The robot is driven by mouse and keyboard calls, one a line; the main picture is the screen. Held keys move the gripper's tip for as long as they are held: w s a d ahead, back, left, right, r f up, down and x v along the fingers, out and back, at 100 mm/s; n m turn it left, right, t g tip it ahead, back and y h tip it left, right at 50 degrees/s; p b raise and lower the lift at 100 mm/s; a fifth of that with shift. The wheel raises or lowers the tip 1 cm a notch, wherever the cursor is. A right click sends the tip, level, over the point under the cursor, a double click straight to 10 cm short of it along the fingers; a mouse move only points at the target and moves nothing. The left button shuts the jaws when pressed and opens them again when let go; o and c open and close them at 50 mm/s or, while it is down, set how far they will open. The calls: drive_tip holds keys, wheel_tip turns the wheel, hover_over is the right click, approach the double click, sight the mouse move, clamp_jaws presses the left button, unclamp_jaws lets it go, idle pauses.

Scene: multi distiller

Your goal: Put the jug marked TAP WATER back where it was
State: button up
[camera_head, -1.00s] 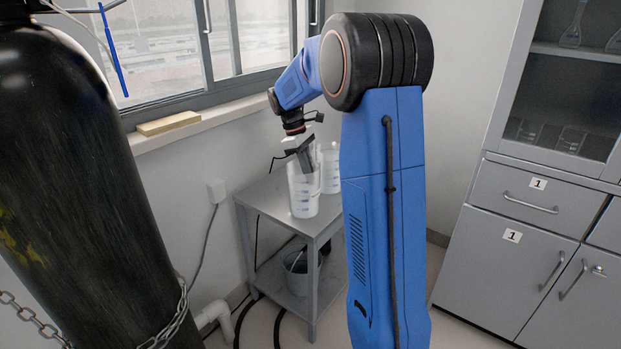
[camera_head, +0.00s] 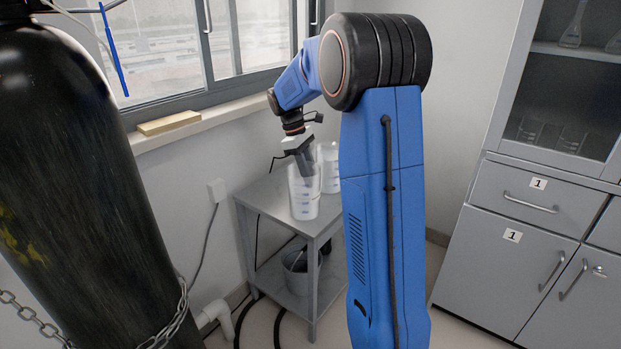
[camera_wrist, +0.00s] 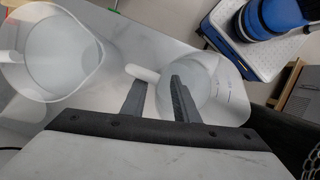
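Two clear jugs with blue marks stand upright on a grey metal side table (camera_head: 268,197). The nearer jug (camera_head: 303,201) is under my gripper (camera_head: 308,176); the other jug (camera_head: 331,180) stands just behind it to the right. In the wrist view, one jug (camera_wrist: 212,98) is at my fingers with its pale handle (camera_wrist: 143,73) pointing left, and another jug (camera_wrist: 60,55) is at upper left. My gripper's fingers are apart, reaching down at the jug's rim and handle side; contact is unclear. I cannot read TAP WATER on either jug.
A grey bucket (camera_head: 297,264) sits on the lower shelf. A black chained cylinder (camera_head: 80,190) stands at left, and grey cabinets (camera_head: 530,225) at right. The window sill (camera_head: 220,112) runs behind the table. The table's front left top is clear.

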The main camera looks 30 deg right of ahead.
drive_tip(key=v, duration=1.1)
drive_tip(key=shift+s+a+r, duration=0.3)
drive_tip(key=shift+r, duration=0.1)
drive_tip(key=s+a+r+m+t, duration=0.2)
drive_tip(key=s+a, duration=0.4)
drive_tip(key=s, duration=0.4)
drive_tip(key=s+a+f+m+t, duration=0.1)
drive_tip(key=s+a+f+t, duration=0.1)
drive_tip(key=s, duration=0.6)
drive_tip(key=s+a+f+m+t+y, duration=0.1)
drive_tip(key=s+a+f+m+t, duration=0.1)
drive_tip(key=s+a+f, duration=0.3)
drive_tip(key=s+a+f+m+t+y, duration=0.1)
drive_tip(key=s+a+f, duration=0.3)
drive_tip(key=s, duration=0.8)
drive_tip(key=shift+m+t, duration=0.4)
drive_tip(key=shift+t, duration=0.1)
